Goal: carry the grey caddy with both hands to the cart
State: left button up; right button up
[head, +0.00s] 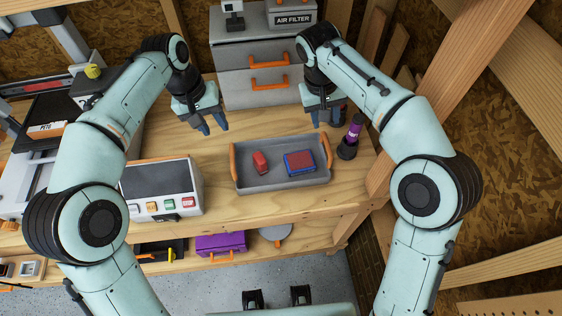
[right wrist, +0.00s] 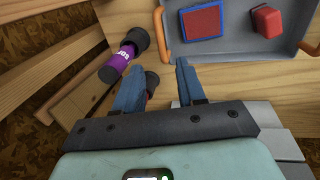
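The grey caddy (head: 285,184) is a shallow tray with an orange handle at each end, standing on the wooden bench. It holds a red block (head: 261,162) and a blue-edged red block (head: 299,162). My left gripper (head: 214,128) is open and empty, above the bench behind and left of the caddy. My right gripper (head: 328,121) is open and empty, behind the caddy's right end. In the right wrist view, the caddy (right wrist: 230,44) is at the upper right, its near handle (right wrist: 162,32) beyond the open fingers (right wrist: 157,75) and apart from them. I see no cart.
A purple-labelled bottle (head: 350,138) stands right of the caddy; another dark item is partly hidden by my right gripper. A control box (head: 160,184) with a screen stands left. Grey drawers (head: 254,77) stand behind. A purple case (head: 221,243) sits on the lower shelf.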

aim_at(231, 151)
pick_arm(q)
jog(key=shift+f, duration=0.1)
jog(key=f, duration=0.4)
jog(key=d+f, duration=0.1)
jog(key=f, duration=0.3)
jog(key=d+f, duration=0.1)
jog(key=f, duration=0.4)
jog(key=shift+w+d, duration=0.1)
jog(key=shift+d, duration=0.15)
pick_arm(e)
jog(key=d+f, duration=0.1)
jog(key=f, duration=0.7)
jog(key=d+f, duration=0.1)
jog(key=f, duration=0.4)
jog(key=shift+w+d, duration=0.1)
jog(key=shift+d, duration=0.2)
pick_arm(q)
grip_shut()
pick_arm(e)
grip_shut()
pick_arm(q)
jog(key=shift+r, duration=0.1)
